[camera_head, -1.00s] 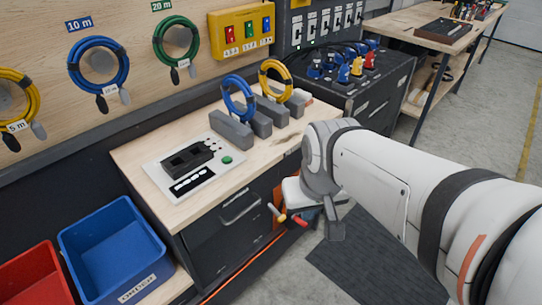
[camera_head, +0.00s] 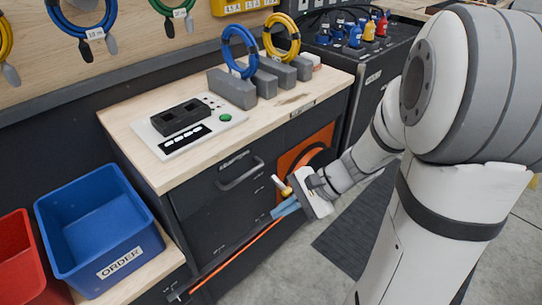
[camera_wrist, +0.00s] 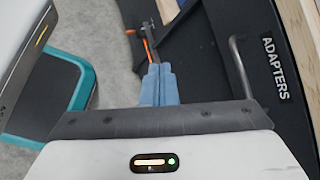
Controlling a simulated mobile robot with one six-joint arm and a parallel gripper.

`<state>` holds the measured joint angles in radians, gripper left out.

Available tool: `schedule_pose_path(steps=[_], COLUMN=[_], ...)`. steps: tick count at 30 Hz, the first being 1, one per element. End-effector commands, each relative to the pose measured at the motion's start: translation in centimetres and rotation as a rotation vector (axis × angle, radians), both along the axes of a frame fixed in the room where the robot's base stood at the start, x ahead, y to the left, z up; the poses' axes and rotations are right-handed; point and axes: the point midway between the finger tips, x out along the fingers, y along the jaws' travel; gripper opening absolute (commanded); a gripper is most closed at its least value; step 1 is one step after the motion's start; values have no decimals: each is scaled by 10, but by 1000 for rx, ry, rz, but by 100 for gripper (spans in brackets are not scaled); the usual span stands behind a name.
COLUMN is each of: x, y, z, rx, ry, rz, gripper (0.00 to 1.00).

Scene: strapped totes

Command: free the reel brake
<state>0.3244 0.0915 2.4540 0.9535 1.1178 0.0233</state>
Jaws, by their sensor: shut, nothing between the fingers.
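An orange reel panel with a dark round reel (camera_head: 312,157) shows in the open bay at the right of the bench front, partly hidden by my wrist. A small yellow-tipped knob (camera_head: 286,190) shows beside my gripper; I cannot tell for sure whether it is the reel brake. My gripper (camera_head: 280,212) points left, low in front of the bench, its blue fingers together and empty. In the wrist view the closed fingertips (camera_wrist: 158,70) point towards a thin orange strip (camera_wrist: 148,48) near the bench front. I cannot tell whether they touch it.
A drawer with a bar handle (camera_head: 240,172) is left of the bay. A blue ORDER bin (camera_head: 105,235) and a red bin (camera_head: 25,265) stand at the left. Open floor (camera_head: 290,270) lies in front.

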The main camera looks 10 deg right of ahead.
Motion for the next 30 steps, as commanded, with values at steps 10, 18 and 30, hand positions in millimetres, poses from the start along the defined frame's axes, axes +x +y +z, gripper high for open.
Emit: schedule_pose_path(steps=[10,18,30], x=[106,133,135], y=[-70,-125,-129], z=[-182,-247,-249], rx=[535,694,705], ry=[247,284,282], rz=[-782,-1096,-1121], gripper=[0,0,0])
